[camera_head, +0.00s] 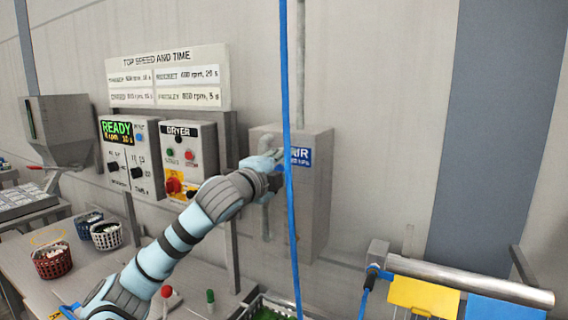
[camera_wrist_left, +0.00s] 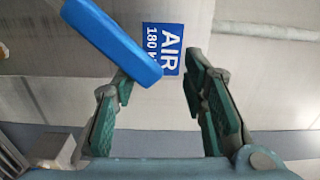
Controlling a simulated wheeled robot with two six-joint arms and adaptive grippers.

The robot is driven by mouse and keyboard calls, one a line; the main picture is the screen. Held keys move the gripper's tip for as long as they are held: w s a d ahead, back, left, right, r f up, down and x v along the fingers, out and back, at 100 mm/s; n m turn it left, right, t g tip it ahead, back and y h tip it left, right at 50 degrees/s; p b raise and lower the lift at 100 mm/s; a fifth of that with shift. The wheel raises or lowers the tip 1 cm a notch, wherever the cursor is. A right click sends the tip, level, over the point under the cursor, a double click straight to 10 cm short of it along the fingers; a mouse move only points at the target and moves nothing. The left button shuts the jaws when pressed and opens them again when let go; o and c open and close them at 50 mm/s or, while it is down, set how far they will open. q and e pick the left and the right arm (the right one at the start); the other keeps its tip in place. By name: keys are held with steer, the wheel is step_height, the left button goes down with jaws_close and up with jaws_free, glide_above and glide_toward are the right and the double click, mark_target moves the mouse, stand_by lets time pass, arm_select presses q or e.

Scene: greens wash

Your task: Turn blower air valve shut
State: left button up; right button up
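The blue valve handle (camera_wrist_left: 112,38) is a flat bar. In the left wrist view it runs diagonally from the upper left down to the mouth of my left gripper (camera_wrist_left: 158,80). Its lower end overlaps the left fingertip and part of the AIR label; I cannot tell whether it touches the finger. The gripper's two fingers are apart with a gap between them. In the head view my left gripper (camera_head: 266,163) is at the grey wall box (camera_head: 318,200), left of the blue AIR label (camera_head: 300,156), and hides most of the handle. My right gripper is not in view.
A blue hose (camera_head: 287,80) hangs vertically in front of the box. The dryer panel (camera_head: 188,150) and READY panel (camera_head: 130,155) are to the left. Baskets (camera_head: 52,262) stand on the bench. A metal rail (camera_head: 470,280) with hanging cloths is at the lower right.

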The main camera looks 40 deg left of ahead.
arm_select(q)
steer(key=shift+d+r, duration=0.1)
steer(key=shift+r, duration=0.7)
steer(key=shift+s, duration=0.15)
steer(key=b+v, duration=1)
steer(key=v, duration=0.6)
steer(key=shift+s+b, duration=0.2)
steer(key=shift+b, duration=0.2)
